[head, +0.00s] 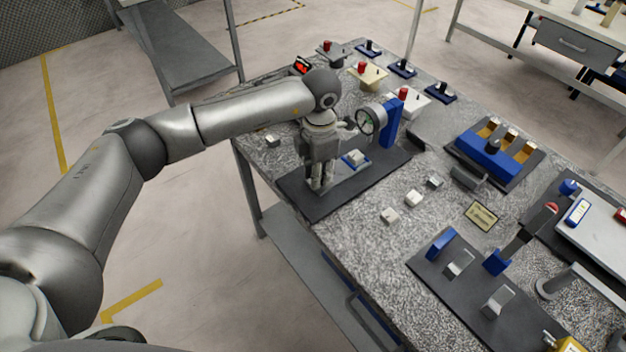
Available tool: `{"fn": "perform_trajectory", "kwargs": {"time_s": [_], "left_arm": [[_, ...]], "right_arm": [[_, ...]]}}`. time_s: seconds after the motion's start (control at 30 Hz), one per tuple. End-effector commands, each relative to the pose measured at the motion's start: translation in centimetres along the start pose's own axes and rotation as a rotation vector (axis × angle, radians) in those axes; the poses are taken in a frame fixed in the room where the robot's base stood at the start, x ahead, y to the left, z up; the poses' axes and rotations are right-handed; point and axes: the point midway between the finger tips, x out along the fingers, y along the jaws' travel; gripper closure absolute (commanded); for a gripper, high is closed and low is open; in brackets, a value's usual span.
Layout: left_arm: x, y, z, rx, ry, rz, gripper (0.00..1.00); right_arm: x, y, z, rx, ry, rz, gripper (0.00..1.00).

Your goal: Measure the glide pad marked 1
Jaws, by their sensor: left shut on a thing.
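My left gripper (316,184) points down over the left part of a dark base plate (360,184). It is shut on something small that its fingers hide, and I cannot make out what. A dial gauge (366,121) on a blue stand (393,123) rises just right of it. Below the dial sits a small blue and white seat (355,159). Small pale blocks, likely glide pads, lie on the speckled bench: one at the left (272,141), others in front of the plate (390,215), (413,198), (435,181). No number is readable. My right gripper is not in view.
A blue holder with wooden pieces (491,152) stands at the right. A yellowish label (481,215) and a dark fixture with blue blocks (462,285) are nearer. Red-knobbed and blue fixtures (403,68) line the back. Bare bench (345,235) lies in front of the plate.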

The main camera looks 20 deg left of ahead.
Motion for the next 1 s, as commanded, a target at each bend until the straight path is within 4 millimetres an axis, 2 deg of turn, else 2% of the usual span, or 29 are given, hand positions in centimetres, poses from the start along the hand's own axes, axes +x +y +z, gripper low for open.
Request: {"fn": "perform_trajectory", "kwargs": {"time_s": [0.27,0.3,0.43,0.47,0.67,0.8,0.87,1.0], "left_arm": [[0.0,0.0,-0.1,-0.001,0.002,-0.001,0.97],[0.0,0.0,-0.1,-0.001,0.002,-0.001,0.74],[0.0,0.0,-0.1,-0.001,0.002,-0.001,0.58],[0.0,0.0,-0.1,-0.001,0.002,-0.001,0.56],[0.0,0.0,-0.1,-0.001,0.002,-0.001,0.56],[-0.3,0.0,-0.1,0.0,0.002,-0.001,0.56],[-0.8,0.0,0.0,0.0,0.001,0.0,0.56],[-3.2,0.1,0.0,-0.001,-0.001,0.001,0.56]], "right_arm": [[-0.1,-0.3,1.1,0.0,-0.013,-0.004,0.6],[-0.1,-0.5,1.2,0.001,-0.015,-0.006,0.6],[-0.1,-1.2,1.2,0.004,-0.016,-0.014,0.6],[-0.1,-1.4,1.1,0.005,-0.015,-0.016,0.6],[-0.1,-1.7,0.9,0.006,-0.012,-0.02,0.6],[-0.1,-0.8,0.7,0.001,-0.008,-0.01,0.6],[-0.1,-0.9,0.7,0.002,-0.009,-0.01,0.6],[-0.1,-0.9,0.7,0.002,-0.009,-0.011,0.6]]}}
